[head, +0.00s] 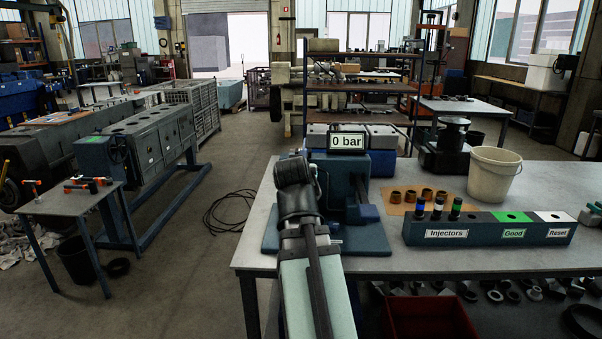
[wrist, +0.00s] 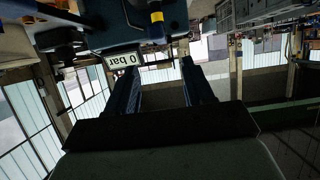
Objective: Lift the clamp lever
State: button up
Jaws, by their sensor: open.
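The blue test stand (head: 362,170) stands on the grey bench, with a "0 bar" display (head: 347,141) on top. The display also shows upside down in the wrist view (wrist: 124,59). I cannot pick out the clamp lever for certain; my arm covers part of the stand in the head view.
Right of the stand are an injector rack (head: 490,229) with labelled sections, a brown mat (head: 398,209) with several copper-coloured rings, and a white bucket (head: 494,173). A red bin (head: 430,318) is below the bench's front edge.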

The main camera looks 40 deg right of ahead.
jog(key=x, duration=1.3)
jog(key=shift+w+d+r, duration=0.15)
jog(key=shift+w+d, duration=0.05)
jog(key=shift+d, duration=0.2)
jog(key=shift+c, duration=0.4)
grip_shut()
